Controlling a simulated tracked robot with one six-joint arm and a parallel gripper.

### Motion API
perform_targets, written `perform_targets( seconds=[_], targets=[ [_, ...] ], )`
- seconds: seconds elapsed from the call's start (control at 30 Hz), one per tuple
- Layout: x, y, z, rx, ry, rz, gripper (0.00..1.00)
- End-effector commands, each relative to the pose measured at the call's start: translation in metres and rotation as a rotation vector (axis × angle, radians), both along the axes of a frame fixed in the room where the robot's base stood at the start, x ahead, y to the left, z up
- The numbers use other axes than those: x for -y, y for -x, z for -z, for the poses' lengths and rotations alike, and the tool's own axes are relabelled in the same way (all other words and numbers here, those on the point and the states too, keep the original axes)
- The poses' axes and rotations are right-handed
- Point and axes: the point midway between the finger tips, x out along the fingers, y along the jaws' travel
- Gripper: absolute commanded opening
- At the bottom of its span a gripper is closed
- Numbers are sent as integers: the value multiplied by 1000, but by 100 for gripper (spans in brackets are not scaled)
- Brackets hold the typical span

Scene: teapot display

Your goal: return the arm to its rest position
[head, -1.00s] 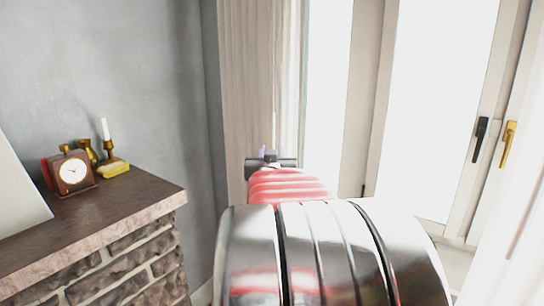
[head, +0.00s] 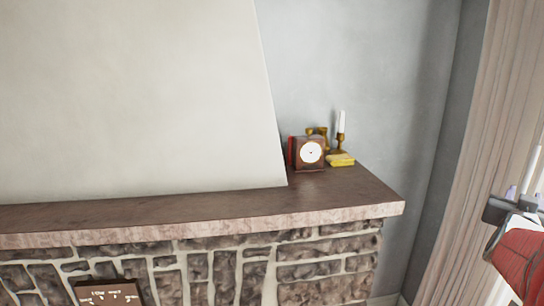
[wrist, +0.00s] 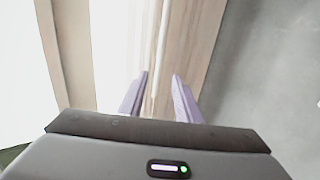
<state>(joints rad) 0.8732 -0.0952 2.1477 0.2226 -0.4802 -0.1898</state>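My gripper (head: 523,194) is at the right edge of the head view, at the end of my red arm, in front of the curtain. Most of the arm is cut off by the picture edge. Behind the fingers are the bright window side, the curtain and a grey wall.
A stone fireplace with a brown mantel (head: 345,191) fills the lower head view. On it stand a clock (head: 310,153), a white candle (head: 341,123) in a brass holder and a yellow item (head: 341,160). A small dark sign (head: 108,294) is below. The curtain (head: 455,170) hangs at right.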

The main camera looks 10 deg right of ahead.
Motion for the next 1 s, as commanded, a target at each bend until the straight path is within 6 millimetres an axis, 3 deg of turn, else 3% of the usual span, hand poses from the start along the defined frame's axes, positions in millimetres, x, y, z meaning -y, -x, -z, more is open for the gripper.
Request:
perform_targets(
  seconds=[0.17,0.37,0.57,0.7,1.0],
  targets=[
    [-6,-4,30,-53,-100,-24,31],
    [-36,1,98,-192,-313,-74,31],
    [-108,1,145,-344,-497,-171,31],
    [-173,6,169,-465,-599,-257,31],
    [-315,41,199,-742,-725,-446,31]
  ],
)
